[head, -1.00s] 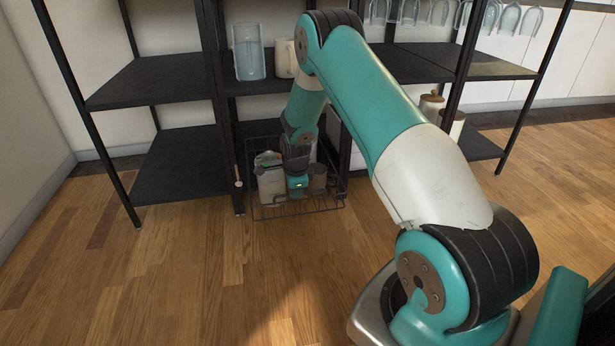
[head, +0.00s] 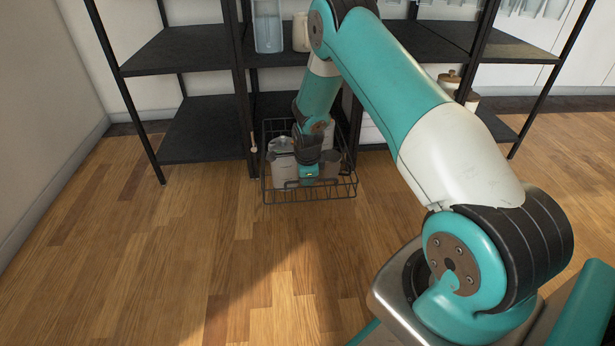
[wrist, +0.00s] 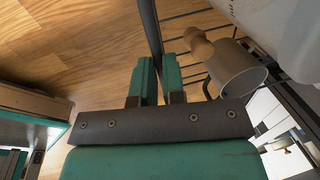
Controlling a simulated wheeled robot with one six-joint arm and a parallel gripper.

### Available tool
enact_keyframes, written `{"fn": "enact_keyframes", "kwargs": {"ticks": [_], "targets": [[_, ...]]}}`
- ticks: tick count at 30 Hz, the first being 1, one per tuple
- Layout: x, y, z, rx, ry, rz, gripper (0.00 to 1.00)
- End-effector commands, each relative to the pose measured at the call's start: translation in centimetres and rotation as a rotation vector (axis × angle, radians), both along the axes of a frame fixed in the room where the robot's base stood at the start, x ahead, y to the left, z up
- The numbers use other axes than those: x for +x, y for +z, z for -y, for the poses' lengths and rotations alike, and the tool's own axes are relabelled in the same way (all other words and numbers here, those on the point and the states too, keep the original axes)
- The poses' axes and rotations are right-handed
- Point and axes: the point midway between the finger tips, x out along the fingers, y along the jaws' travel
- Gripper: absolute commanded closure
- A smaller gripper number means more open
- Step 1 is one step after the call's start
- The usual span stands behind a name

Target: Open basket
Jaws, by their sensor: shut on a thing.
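The black wire basket (head: 312,201) juts out at floor level from the bottom of the middle shelf bay, holding several jars and containers. My gripper (head: 308,178) reaches down to its front side. In the wrist view my gripper (wrist: 158,68) has its two teal fingers closed around a dark bar (wrist: 150,25) that looks like the basket's rim. The basket's wires (wrist: 190,38) and a tan cup (wrist: 234,68) inside show to the right of the fingers. My arm hides part of the basket's back.
Black shelf posts (head: 243,100) stand close beside the basket. A glass pitcher (head: 268,28) and a cream jar (head: 300,32) are on the shelf above. Wooden floor (head: 200,250) in front of the basket is clear.

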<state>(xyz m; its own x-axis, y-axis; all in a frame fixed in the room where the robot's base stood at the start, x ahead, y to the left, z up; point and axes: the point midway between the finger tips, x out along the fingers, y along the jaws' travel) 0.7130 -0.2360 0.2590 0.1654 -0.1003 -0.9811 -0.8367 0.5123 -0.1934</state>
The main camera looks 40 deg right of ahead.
Motion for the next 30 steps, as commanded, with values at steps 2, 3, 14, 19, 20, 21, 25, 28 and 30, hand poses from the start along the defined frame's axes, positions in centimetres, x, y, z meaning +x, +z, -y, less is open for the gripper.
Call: {"fn": "enact_keyframes", "kwargs": {"ticks": [2, 3, 14, 19, 20, 21, 25, 28, 30], "targets": [[0.0, 0.0, 0.0, 0.0, -0.001, 0.0, 0.87], [0.0, 0.0, 0.0, 0.0, -0.001, 0.0, 0.78], [0.0, 0.2, 0.1, -0.001, -0.001, 0.0, 0.64], [-0.2, 2.2, -0.1, -0.001, 0.0, 0.002, 0.64], [-0.3, 2.8, -0.2, -0.001, 0.0, 0.002, 0.64], [-0.5, 3.7, -0.3, -0.001, 0.0, 0.002, 0.64], [-1.0, 7.1, -0.6, -0.001, 0.0, 0.002, 0.64], [-1.5, 9.7, -0.9, -0.001, 0.0, 0.002, 0.64], [-1.7, 11.4, -1.0, -0.002, 0.0, 0.003, 0.64]]}}
